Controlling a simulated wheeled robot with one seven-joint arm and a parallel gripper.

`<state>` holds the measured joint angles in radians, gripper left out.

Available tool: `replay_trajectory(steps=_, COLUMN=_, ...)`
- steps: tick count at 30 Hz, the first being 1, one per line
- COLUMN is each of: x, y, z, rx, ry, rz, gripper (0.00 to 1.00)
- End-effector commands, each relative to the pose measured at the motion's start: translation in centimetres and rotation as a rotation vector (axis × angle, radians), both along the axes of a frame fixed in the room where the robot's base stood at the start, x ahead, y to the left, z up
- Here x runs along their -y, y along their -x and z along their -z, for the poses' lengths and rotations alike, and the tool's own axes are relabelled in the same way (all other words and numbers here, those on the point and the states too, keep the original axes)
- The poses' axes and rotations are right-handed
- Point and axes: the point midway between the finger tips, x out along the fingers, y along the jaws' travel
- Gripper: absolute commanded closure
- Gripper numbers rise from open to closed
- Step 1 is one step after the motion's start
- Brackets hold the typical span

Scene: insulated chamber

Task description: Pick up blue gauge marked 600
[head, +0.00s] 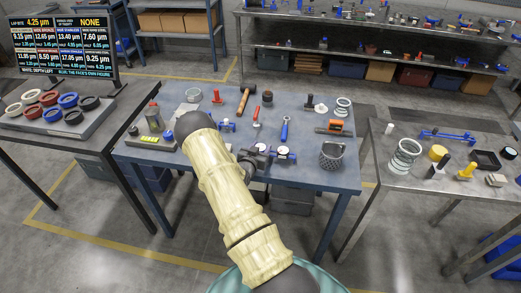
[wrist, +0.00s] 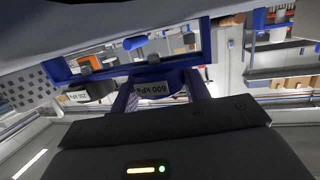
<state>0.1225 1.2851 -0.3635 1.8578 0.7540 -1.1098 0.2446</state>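In the wrist view, a blue gauge (wrist: 154,89) with a white label reading "600 kPa" lies between the two fingers of my gripper (wrist: 160,90). The fingers stand well apart, one on each side of it. I cannot tell whether they touch it. A second label reading "200 kPa" is on a dark gauge (wrist: 77,96) to the left. In the head view, my gripper (head: 258,160) is low over the front middle of the blue table, beside a pair of small white-faced items (head: 283,153). My arm hides part of the table.
The blue table (head: 300,180) also holds a hammer (head: 245,98), a blue-handled tool (head: 285,129), a mesh cup (head: 331,155) and a bottle (head: 153,113). A grey side table (head: 385,180) stands at the right. A tray of rings (head: 65,125) is at the left.

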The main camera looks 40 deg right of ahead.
Motion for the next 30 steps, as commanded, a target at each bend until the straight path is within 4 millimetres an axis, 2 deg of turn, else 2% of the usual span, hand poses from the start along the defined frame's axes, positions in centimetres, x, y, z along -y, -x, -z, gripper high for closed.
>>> replay_trajectory(steps=1, x=0.0, y=0.0, z=0.0, rx=0.000, ry=0.000, rz=0.000, gripper=0.66)
replay_trajectory(steps=3, x=0.0, y=0.0, z=0.0, rx=0.000, ry=0.000, rz=0.000, gripper=0.79)
replay_trajectory(steps=11, x=0.0, y=0.0, z=-0.1, rx=0.001, ry=0.000, rz=0.000, gripper=0.79)
replay_trajectory(steps=16, x=0.0, y=-0.1, z=-1.0, rx=0.002, ry=0.001, rz=0.000, gripper=0.79)
replay_trajectory(steps=20, x=0.0, y=0.0, z=-2.5, rx=0.003, ry=-0.001, rz=0.001, gripper=0.79)
replay_trajectory(steps=30, x=0.0, y=0.0, z=-8.1, rx=0.005, ry=0.000, rz=0.000, gripper=0.79)
